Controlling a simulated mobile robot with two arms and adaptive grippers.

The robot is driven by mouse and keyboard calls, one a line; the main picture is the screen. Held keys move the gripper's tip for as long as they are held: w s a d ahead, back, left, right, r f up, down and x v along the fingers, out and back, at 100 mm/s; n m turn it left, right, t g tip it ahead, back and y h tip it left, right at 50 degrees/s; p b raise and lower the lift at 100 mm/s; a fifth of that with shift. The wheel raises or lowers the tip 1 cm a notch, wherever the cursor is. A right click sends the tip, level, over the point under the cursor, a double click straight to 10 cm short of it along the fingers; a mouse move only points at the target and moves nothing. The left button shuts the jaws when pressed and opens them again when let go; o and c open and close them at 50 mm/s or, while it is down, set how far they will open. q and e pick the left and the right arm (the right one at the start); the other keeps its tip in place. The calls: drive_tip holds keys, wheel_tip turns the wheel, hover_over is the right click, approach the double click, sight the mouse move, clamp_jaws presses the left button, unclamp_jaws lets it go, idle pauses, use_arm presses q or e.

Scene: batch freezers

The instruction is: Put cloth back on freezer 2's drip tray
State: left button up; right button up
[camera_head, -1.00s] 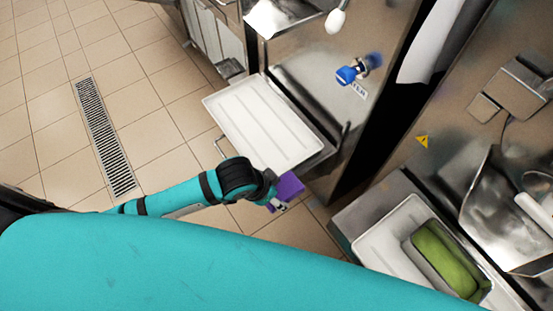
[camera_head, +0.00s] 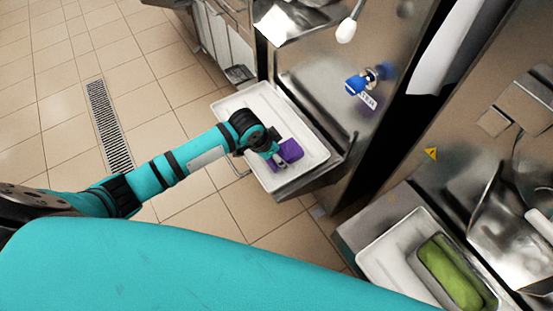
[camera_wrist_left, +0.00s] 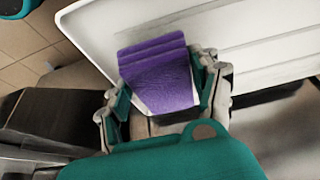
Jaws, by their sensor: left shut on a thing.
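A folded purple cloth (camera_head: 289,151) is held by my left gripper (camera_head: 279,161) over the lower part of a white drip tray (camera_head: 307,130). In the left wrist view the cloth (camera_wrist_left: 160,75) sits between the two fingers of the gripper (camera_wrist_left: 165,90), with the ribbed tray (camera_wrist_left: 255,30) behind it. The left gripper is shut on the cloth. I cannot tell whether the cloth touches the tray. The tray juts out from the front of a steel freezer (camera_head: 330,70). My right gripper is not in view.
A second freezer stands at the right, with a white tray (camera_head: 385,250) holding a green-filled container (camera_head: 450,272). A blue knob (camera_head: 356,84) sticks out above the drip tray. A floor drain (camera_head: 108,125) and open tiles lie to the left.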

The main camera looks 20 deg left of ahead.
use_arm(q)
wheel_tip(320, 180, down, 2)
drive_tip(key=shift+s+f, duration=0.1)
drive_tip(key=shift+f, duration=0.1)
drive_tip(key=shift+f, duration=0.15)
drive_tip(key=o, duration=1.2)
drive_tip(key=shift+c, duration=0.2)
drive_tip(key=p+v, duration=0.1)
drive_tip(key=v, duration=1.1)
drive_tip(key=shift+d, duration=0.1)
